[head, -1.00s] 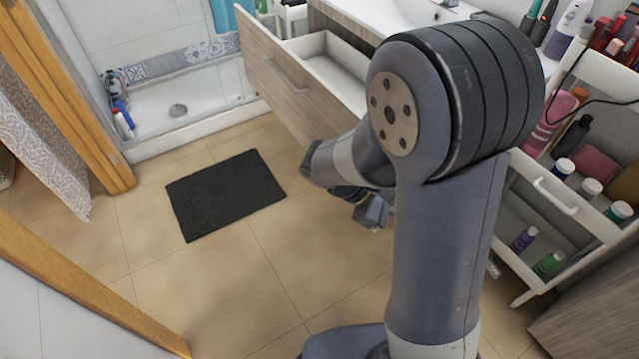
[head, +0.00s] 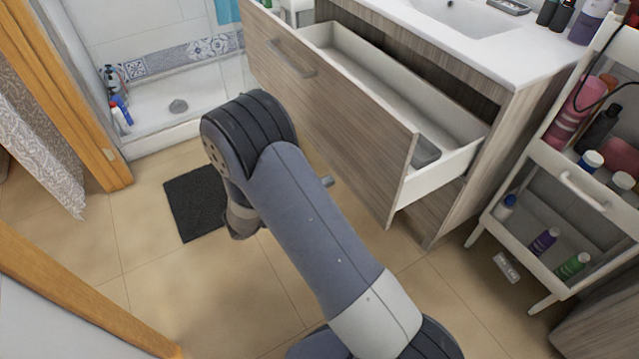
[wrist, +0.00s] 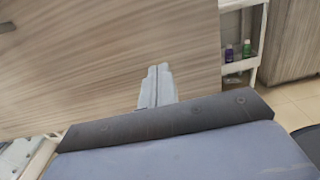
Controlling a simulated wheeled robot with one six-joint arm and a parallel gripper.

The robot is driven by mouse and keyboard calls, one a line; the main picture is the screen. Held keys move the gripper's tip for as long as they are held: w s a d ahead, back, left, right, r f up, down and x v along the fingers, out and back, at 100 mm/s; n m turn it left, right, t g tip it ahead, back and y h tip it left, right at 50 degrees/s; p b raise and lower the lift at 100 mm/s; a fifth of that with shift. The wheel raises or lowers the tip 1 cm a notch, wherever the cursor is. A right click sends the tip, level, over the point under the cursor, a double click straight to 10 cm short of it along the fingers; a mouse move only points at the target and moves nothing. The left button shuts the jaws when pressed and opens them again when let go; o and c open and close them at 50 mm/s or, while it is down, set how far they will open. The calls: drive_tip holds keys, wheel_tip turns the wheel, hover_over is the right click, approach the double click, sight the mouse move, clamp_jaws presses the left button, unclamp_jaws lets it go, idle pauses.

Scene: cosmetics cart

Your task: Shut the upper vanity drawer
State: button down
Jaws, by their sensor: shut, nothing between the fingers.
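The upper vanity drawer (head: 345,110) is pulled well out of the wood-grain cabinet, and its white inside shows. Its long metal handle (head: 290,58) is near the top of the front panel. In the wrist view, the wood-grain drawer front (wrist: 95,70) fills most of the upper left. My gripper (wrist: 156,72) is shut and empty, with its tips pointing at that panel near its right part. I cannot tell whether the tips touch it. In the head view my arm hides most of the gripper.
A white cart (head: 555,165) with bottles stands right of the vanity. A grey item (head: 425,152) lies in the drawer's near end. A dark mat (head: 195,205) lies on the floor at left, partly behind my arm. The shower tray (head: 175,105) is behind it.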

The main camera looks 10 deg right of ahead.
sight(369, 163)
drive_tip(key=x, duration=1)
drive_tip(key=shift+d+f+b, duration=0.1)
drive_tip(key=shift+d+b, duration=0.2)
drive_tip(key=shift+b, duration=0.05)
drive_tip(key=shift+d, duration=0.1)
drive_tip(key=shift+w+d, duration=0.25)
drive_tip(key=shift+d, duration=0.35)
drive_tip(key=b+x, duration=0.5)
drive_tip(key=x, duration=2.6)
drive_tip(key=shift+d, duration=0.15)
